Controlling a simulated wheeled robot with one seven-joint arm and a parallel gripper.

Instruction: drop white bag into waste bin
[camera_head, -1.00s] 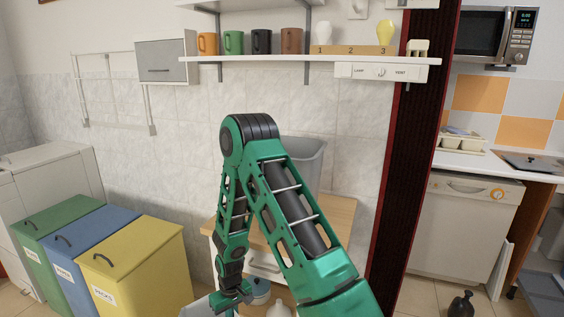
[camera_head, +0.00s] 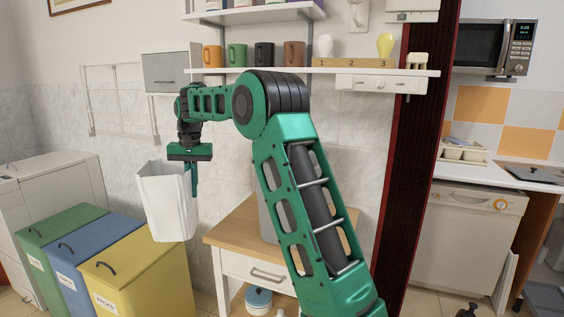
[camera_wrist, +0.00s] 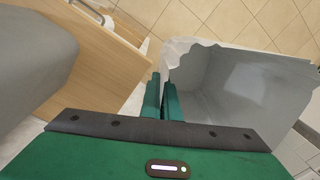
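The white bag (camera_head: 168,208) hangs open side up below my gripper (camera_head: 192,178), left of the wooden cabinet. In the wrist view, my gripper (camera_wrist: 163,97) is shut with its two green fingers close together on the near rim of the bag (camera_wrist: 235,85). The bag is open and looks empty inside. A grey bin (camera_head: 268,218), apparently the waste bin, stands on the cabinet top, mostly hidden behind my arm. Part of a grey rounded body, likely this bin (camera_wrist: 32,75), shows at the left of the wrist view.
The wooden cabinet (camera_head: 230,232) has a bare top left of the bin. Green (camera_head: 60,222), blue (camera_head: 95,240) and yellow (camera_head: 145,262) lidded boxes stand at left, below the bag. A shelf with mugs (camera_head: 237,54) and bulbs runs above. A dark red post (camera_head: 405,190) stands right.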

